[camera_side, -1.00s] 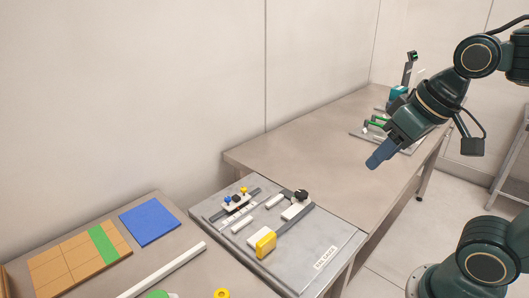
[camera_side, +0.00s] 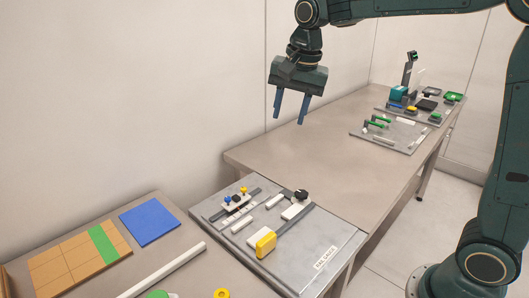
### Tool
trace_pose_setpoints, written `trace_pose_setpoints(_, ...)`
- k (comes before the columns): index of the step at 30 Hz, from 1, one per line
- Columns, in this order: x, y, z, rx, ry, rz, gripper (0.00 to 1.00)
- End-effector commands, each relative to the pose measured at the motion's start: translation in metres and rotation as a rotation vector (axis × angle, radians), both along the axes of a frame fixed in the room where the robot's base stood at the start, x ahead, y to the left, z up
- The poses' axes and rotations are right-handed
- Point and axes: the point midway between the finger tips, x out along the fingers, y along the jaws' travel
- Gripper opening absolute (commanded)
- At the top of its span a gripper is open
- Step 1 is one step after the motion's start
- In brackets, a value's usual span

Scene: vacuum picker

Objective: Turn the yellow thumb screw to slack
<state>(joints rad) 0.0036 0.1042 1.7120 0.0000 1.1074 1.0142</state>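A small yellow knob (camera_side: 243,190), which looks like the yellow thumb screw, stands at the back of the grey fixture plate (camera_side: 312,238), beside a small blue knob (camera_side: 227,199). Both are on a small pale carriage with a dark rail. The angle of the yellow knob is too small to tell. My gripper (camera_side: 289,121) points down with its two blue fingers apart, open and empty. In the picture it is above and right of the yellow knob, well clear of the plate.
On the plate are a larger yellow block (camera_side: 265,243), a black knob (camera_side: 301,195) and white bars. A blue square (camera_side: 150,222) and an orange-and-green tiled board (camera_side: 80,258) lie left. Another yellow round piece (camera_side: 221,293) is at the front. The table behind the plate is largely bare.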

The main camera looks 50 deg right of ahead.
Motion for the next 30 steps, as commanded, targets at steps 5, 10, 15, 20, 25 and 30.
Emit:
trace_pose_setpoints(5,0.041,-0.001,-0.02,0.031,0.047,-0.157,0.39)
trace_pose_setpoints(10,0.077,-0.001,-0.042,0.054,0.087,-0.311,0.39)
trace_pose_setpoints(15,0.109,-0.001,-0.07,0.072,0.128,-0.466,0.39)
trace_pose_setpoints(20,0.136,-0.002,-0.1,0.083,0.163,-0.611,0.39)
trace_pose_setpoints(25,0.156,-0.002,-0.128,0.088,0.19,-0.735,0.39)
trace_pose_setpoints(30,0.165,-0.002,-0.142,0.089,0.204,-0.8,0.39)
